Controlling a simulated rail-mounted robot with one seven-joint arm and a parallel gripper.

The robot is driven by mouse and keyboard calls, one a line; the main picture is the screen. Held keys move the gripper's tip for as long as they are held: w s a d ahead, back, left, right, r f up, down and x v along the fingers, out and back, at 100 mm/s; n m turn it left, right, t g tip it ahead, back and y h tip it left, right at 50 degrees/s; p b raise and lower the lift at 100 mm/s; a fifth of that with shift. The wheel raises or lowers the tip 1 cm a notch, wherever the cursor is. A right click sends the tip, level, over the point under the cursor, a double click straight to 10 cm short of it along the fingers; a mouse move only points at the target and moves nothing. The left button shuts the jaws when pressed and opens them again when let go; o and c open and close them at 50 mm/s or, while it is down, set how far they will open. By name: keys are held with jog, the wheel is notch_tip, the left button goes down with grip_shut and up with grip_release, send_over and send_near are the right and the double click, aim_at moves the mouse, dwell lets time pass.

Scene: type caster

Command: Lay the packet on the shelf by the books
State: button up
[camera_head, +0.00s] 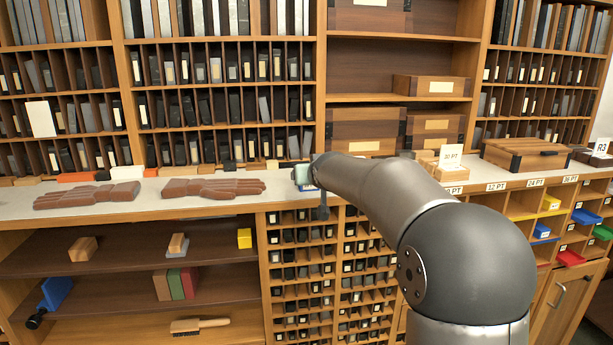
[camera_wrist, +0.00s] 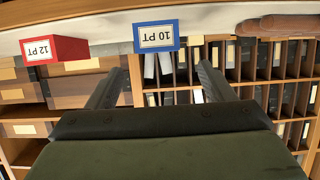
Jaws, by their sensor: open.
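My gripper (camera_wrist: 161,70) is open in the wrist view, its two fingers apart with nothing held between them. It is in front of the counter edge, near a blue-framed 10 PT label (camera_wrist: 158,37). In the head view my arm hides most of the gripper. The books (camera_head: 175,284), green, red and tan, stand upright on the lower left shelf (camera_head: 110,262). I cannot pick out the packet for certain; a small pale-green piece (camera_head: 302,175) shows at the counter edge beside my arm's end, and I cannot tell what it is.
Two brown gloves (camera_head: 87,195) (camera_head: 213,188) lie on the counter (camera_head: 150,208). A brush (camera_head: 199,325) and blue item (camera_head: 56,292) are lower. A red 12 PT label (camera_wrist: 53,48) is nearby.

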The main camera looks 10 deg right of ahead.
jog(key=p+x, duration=0.1)
jog(key=x, duration=0.3)
jog(key=shift+w+f, duration=0.1)
jog(key=shift+w, duration=0.1)
jog(key=p+x, duration=0.2)
jog(key=x, duration=0.2)
jog(key=shift+w+d, duration=0.1)
jog(key=shift+w, duration=0.05)
jog(key=shift+w+f+p, duration=0.2)
jog(key=shift+w+p, duration=0.1)
jog(key=shift+w, duration=0.15)
jog(key=c, duration=1.4)
jog(key=shift+r, duration=0.2)
jog(key=shift+c, duration=0.6)
jog(key=shift+r, duration=0.1)
